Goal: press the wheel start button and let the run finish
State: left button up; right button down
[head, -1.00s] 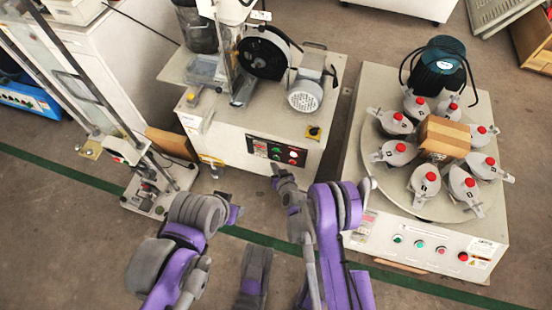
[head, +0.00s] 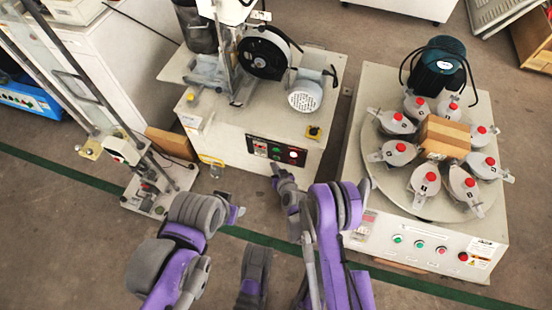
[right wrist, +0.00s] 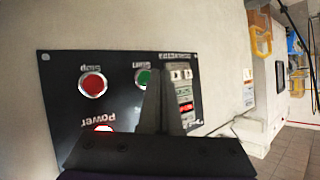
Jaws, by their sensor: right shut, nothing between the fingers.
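The wheel machine (head: 225,138) stands at the centre back with a black wheel (head: 264,54) on top. Its black control panel (head: 262,147) is on the front face. In the right wrist view the panel appears upside down, with a green start button (right wrist: 142,78), a red stop button (right wrist: 92,84), a lit power lamp (right wrist: 104,128) and a small lit display (right wrist: 185,107). My right gripper (head: 277,170) is shut and empty just in front of the panel. Its fingers (right wrist: 163,85) partly cover the start button; contact cannot be told. My left gripper (head: 238,213) hangs away from the machine, its jaws unclear.
A turntable machine (head: 358,200) with several red-capped holders and a cardboard box (head: 443,137) stands at the right. A tall metal-framed tester (head: 150,205) stands at the left. Open floor with a green line (head: 80,178) lies in front.

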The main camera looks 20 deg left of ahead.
jog(key=shift+w, duration=0.1)
jog(key=shift+w+b, duration=0.35)
jog(key=shift+b, duration=0.15)
